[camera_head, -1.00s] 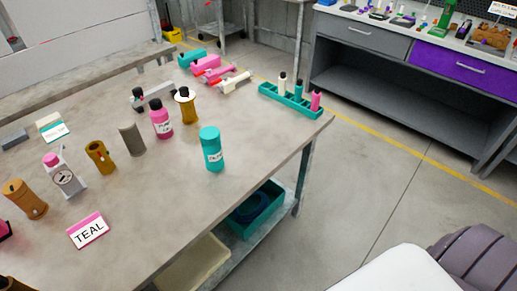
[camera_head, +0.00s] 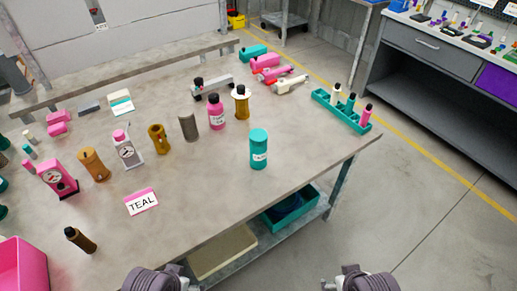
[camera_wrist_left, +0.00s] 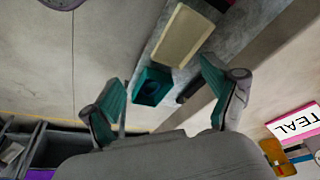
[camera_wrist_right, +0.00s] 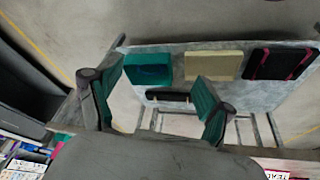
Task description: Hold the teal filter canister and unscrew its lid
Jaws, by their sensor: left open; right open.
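My left gripper (camera_wrist_left: 165,98) is open and empty, in front of the bench edge. My right gripper (camera_wrist_right: 158,98) is open and empty, facing the lower shelf. In the head view only my arm parts show at the bottom edge. Neither gripper touches the canister.
A teal rack (camera_head: 341,112) with several bottles is at the bench's right end. Several pump parts stand to the left. A teal bin (camera_head: 292,208) sits on the lower shelf.

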